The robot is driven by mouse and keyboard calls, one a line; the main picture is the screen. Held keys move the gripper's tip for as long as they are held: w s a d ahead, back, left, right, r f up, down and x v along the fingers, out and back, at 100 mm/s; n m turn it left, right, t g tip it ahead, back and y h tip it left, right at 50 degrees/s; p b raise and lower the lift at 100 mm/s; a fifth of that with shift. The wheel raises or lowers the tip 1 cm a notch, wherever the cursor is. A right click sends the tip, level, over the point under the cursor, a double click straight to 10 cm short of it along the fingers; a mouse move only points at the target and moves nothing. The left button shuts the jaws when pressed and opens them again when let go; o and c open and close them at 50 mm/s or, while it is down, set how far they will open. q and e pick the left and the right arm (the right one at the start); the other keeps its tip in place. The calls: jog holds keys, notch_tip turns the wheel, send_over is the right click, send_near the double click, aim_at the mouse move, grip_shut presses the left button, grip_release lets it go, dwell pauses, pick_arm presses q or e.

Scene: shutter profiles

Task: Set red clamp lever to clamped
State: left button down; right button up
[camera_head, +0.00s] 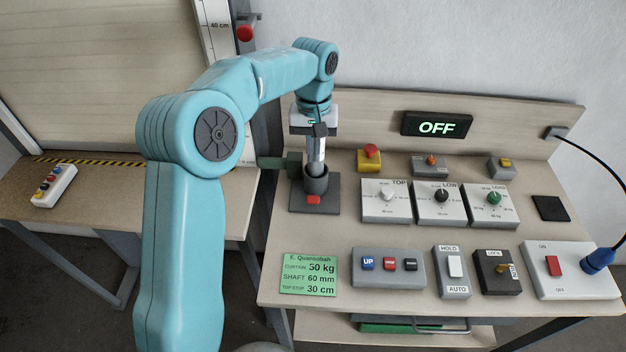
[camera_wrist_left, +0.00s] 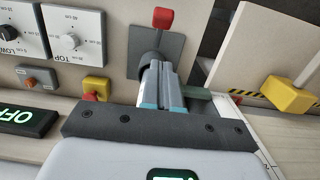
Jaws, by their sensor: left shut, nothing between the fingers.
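The red clamp lever (camera_head: 313,200) shows as a small red tip at the front of a dark round clamp body on a dark grey base plate (camera_head: 329,206), at the bench's left end. In the left wrist view the red lever (camera_wrist_left: 162,18) stands at the top, with the grey plate (camera_wrist_left: 178,45) around it. My left gripper (camera_head: 316,172) is shut and empty, pointing down at the clamp body from above. Its fingers (camera_wrist_left: 163,75) hide part of the clamp in the wrist view. I cannot tell whether they touch it. My right gripper is not in view.
A panel of knobs (camera_head: 440,203), switch boxes (camera_head: 389,266) and a red-topped yellow button (camera_head: 369,157) lie to the right. The display (camera_head: 437,124) reads OFF. A green card (camera_head: 309,274) lies in front of the clamp. A yellow block (camera_wrist_left: 290,97) shows right in the wrist view.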

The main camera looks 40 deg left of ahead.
aim_at(314, 199)
pick_arm(q)
jog(key=f, duration=0.2)
jog(key=s+d+f, duration=0.1)
jog(key=f, duration=0.1)
jog(key=s+f+p, duration=0.1)
jog(key=f, duration=0.1)
jog(key=shift+s+d, duration=0.2)
jog(key=shift+s+d+f, duration=0.15)
jog(key=shift+d+f, duration=0.05)
jog(key=shift+f, duration=0.05)
jog(key=shift+d+f, duration=0.15)
jog(key=shift+f, duration=0.1)
jog(key=shift+s+r, duration=0.1)
